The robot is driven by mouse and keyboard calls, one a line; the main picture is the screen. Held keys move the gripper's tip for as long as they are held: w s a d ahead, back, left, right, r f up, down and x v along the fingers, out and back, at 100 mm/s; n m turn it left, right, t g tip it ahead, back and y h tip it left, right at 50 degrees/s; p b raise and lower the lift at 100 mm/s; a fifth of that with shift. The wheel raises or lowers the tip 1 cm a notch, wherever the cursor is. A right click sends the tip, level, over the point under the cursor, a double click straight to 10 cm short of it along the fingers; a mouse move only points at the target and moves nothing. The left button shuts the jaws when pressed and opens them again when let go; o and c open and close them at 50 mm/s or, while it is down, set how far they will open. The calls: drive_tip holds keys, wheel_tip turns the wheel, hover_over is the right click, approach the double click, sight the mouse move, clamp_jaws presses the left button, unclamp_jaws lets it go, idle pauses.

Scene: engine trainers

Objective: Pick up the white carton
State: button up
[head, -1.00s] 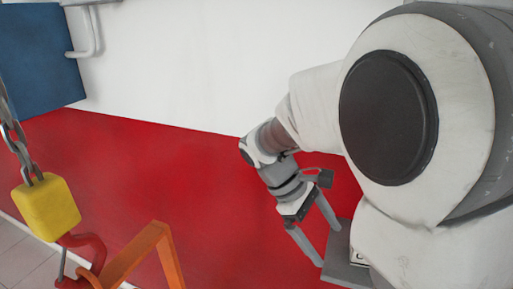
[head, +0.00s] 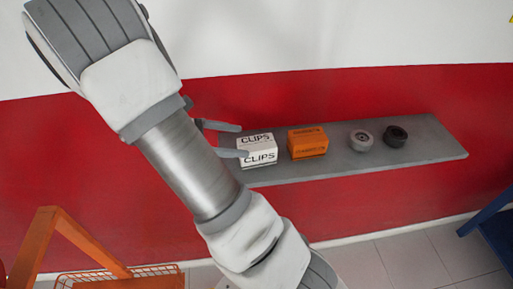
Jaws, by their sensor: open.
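The white carton (head: 262,154), marked "CLIPS", stands at the left part of a grey wall shelf (head: 432,150). My gripper (head: 240,140) is at the carton's left end, with its two fingers pointing right towards it. The fingers are apart, one higher and one lower in the picture. The lower fingertip overlaps the carton's left edge in the view; I cannot tell whether it touches. My arm hides the gripper's body and the shelf's left end.
An orange carton (head: 307,142) stands close to the right of the white one. A grey roll-like object (head: 361,141) and a black one (head: 396,137) sit further right. An orange frame (head: 75,240) is at lower left, a blue object (head: 492,222) at lower right.

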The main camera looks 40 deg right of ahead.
sight(251, 142)
drive_tip(key=x, duration=0.3)
drive_tip(key=shift+s+d+f, duration=0.15)
drive_tip(key=shift+s+d, duration=0.05)
drive_tip(key=shift+d, duration=0.15)
drive_tip(key=shift+s+p+x, duration=0.25)
drive_tip(key=shift+p+x, duration=0.5)
drive_tip(key=shift+x, duration=2)
drive_tip(key=shift+a, duration=0.15)
clamp_jaws()
